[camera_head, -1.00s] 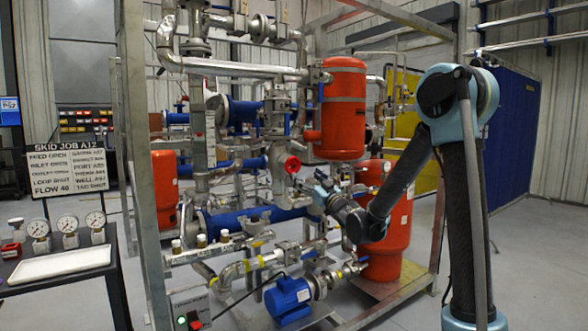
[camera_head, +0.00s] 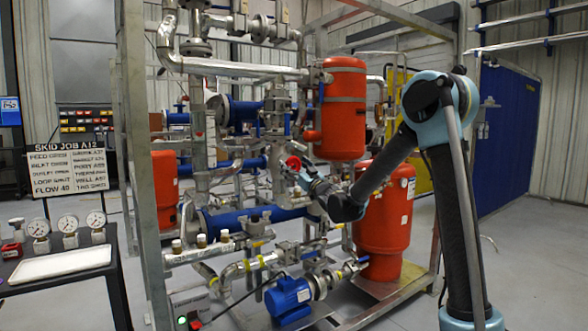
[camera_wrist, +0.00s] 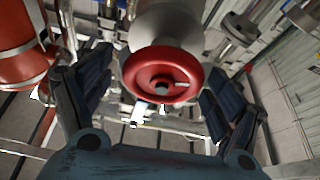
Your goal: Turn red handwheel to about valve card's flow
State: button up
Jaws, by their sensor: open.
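The red handwheel (camera_head: 293,163) sits on the pipework in the middle of the skid. In the wrist view the red handwheel (camera_wrist: 162,76) faces me, with a dark hub at its centre. My gripper (camera_head: 301,172) is close in front of it. In the wrist view my gripper (camera_wrist: 155,95) has its two dark fingers spread to the left and right of the wheel, apart from the rim and empty. The valve card, a white board (camera_head: 68,170) headed SKID JOB A12, stands at the left; one line reads FLOW with a number that looks like 40.
A steel skid frame (camera_head: 133,150) stands upright at the left of the pipework. Red tanks (camera_head: 344,110) and (camera_head: 384,225) lie right of the wheel. A side table (camera_head: 60,264) holds several gauges. A blue pump (camera_head: 289,298) sits low in front.

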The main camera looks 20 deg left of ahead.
jog(key=c, duration=1.1)
jog(key=shift+o, duration=0.2)
jog(key=shift+n+g+y, duration=0.4)
jog(key=shift+n+g, duration=0.1)
jog(key=shift+n, duration=0.8)
jog(key=o, duration=1.1)
jog(key=shift+c, duration=0.2)
jog(key=shift+s+d, duration=0.1)
jog(key=shift+d, duration=0.05)
jog(key=v, duration=1.1)
jog(key=shift+d+f, duration=0.25)
jog(key=shift+d, duration=0.05)
jog(key=shift+s, duration=0.15)
